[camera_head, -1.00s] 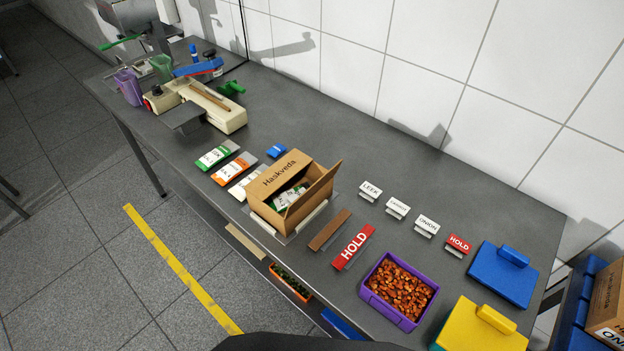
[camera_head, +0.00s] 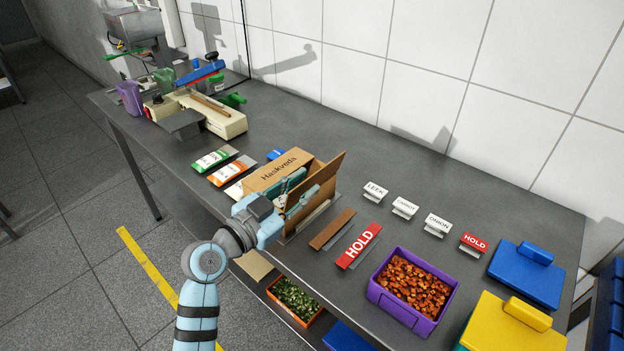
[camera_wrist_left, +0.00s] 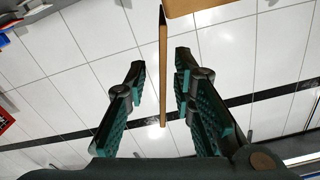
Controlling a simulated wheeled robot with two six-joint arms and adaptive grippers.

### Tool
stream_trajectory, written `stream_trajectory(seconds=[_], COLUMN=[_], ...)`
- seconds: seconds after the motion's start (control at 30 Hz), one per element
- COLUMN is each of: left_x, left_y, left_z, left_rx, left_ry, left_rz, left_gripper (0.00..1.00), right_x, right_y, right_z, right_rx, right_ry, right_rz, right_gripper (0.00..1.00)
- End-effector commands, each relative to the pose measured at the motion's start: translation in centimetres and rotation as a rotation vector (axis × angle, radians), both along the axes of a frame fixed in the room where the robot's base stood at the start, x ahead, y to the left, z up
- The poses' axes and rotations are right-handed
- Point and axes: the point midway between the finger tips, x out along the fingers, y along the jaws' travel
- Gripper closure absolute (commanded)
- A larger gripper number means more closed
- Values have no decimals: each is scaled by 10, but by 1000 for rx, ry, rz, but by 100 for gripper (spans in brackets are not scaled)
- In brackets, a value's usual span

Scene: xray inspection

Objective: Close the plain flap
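The brown cardboard box (camera_head: 268,181) stands on the grey table, with a printed flap reading "Haskveda" (camera_head: 279,170) along its left top. The plain flap (camera_head: 327,178) stands up on the box's right side, tilted outward. My left gripper (camera_head: 303,193) reaches over the box opening to this flap and hides much of the opening. In the left wrist view the gripper (camera_wrist_left: 162,100) is open, and the thin edge of the plain flap (camera_wrist_left: 163,75) lies between its fingers, with gaps on both sides. My right gripper is not in view.
A brown strip (camera_head: 332,229) and a red HOLD sign (camera_head: 359,246) lie right of the box. A purple bin (camera_head: 404,302) of orange-brown pieces is farther right. Small label stands (camera_head: 405,208) line the back. Green and orange packets (camera_head: 231,171) lie left of the box.

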Motion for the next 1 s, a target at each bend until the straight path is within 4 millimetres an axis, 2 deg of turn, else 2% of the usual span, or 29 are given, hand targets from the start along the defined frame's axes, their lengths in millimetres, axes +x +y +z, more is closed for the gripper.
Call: stream_trajectory(seconds=[0.1,0.2,0.5,0.63,0.67,1.0], left_x=[17,24,27,27,27,27], left_y=[-12,-18,-20,-20,-20,-19], left_z=[0,0,0,0,0,-1], left_rx=[-3,0,0,0,0,-8], left_ry=[-1,0,1,1,1,8], left_rz=[0,1,1,1,1,1], left_gripper=[77,77,77,97,100,100], right_x=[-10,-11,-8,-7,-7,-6], right_y=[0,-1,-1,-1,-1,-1], right_z=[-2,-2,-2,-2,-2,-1], right_rx=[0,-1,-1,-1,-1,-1], right_ry=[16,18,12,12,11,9], right_rz=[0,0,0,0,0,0], right_gripper=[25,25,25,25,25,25])
